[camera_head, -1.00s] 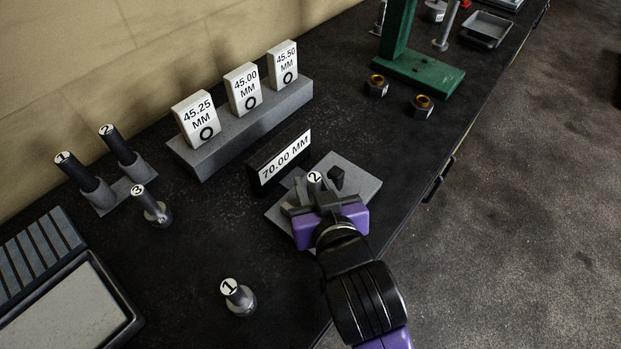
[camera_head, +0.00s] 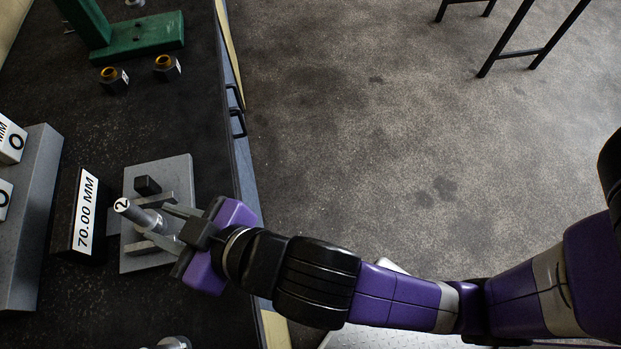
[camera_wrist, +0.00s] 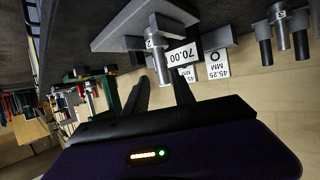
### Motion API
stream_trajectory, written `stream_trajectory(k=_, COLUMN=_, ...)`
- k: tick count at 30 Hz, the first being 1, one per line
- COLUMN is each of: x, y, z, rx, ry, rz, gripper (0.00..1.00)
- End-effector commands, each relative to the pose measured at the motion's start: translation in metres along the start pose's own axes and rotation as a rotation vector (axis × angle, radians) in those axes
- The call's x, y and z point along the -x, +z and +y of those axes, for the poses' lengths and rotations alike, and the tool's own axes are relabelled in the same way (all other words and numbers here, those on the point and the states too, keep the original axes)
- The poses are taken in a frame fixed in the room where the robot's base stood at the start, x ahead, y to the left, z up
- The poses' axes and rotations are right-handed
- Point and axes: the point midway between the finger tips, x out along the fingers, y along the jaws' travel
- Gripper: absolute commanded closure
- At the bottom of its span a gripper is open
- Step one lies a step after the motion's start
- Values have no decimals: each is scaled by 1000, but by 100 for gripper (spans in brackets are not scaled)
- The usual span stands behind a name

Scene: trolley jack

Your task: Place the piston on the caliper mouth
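The piston marked 2 (camera_head: 141,214) is a grey cylinder at the grey caliper plate (camera_head: 177,172), beside the 70.00 MM sign (camera_head: 84,212). It looks tilted in the head view, though the steep angle may cause this. Its seating on the caliper jaws is partly hidden. My gripper (camera_head: 168,224) points at it from the right. In the wrist view, which is upside down, the fingers (camera_wrist: 162,86) stand apart, with gaps on both sides of the piston (camera_wrist: 154,50). I cannot tell how far the fingertips reach around it.
A black block (camera_head: 147,186) sits on the caliper plate. A grey stand (camera_head: 36,215) with size blocks is at the left. Two hex nuts (camera_head: 114,79) (camera_head: 167,67) and a green frame (camera_head: 137,37) are farther back. Another cylinder (camera_head: 172,343) shows at the bottom edge. Open floor lies right.

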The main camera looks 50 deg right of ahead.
Motion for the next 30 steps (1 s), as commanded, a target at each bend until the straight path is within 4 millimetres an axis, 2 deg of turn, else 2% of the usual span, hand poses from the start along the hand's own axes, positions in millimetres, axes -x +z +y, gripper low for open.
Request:
stream_trajectory(k=5, x=13, y=40, z=25, rx=3, ry=18, rz=-5, gripper=70)
stream_trajectory(k=8, x=30, y=68, z=42, rx=0, ry=30, rz=3, gripper=70)
stream_trajectory(k=14, x=78, y=114, z=71, rx=-21, ry=73, rz=29, gripper=70)
stream_trajectory(k=18, x=120, y=138, z=87, rx=-44, ry=118, rz=51, gripper=70)
stream_trajectory(k=24, x=184, y=156, z=101, rx=-77, ry=198, rz=85, gripper=70)
stream_trajectory(k=27, x=208, y=158, z=105, rx=-85, ry=233, rz=99, gripper=70)
stream_trajectory(k=30, x=222, y=159, z=107, rx=-91, ry=255, rz=110, gripper=70)
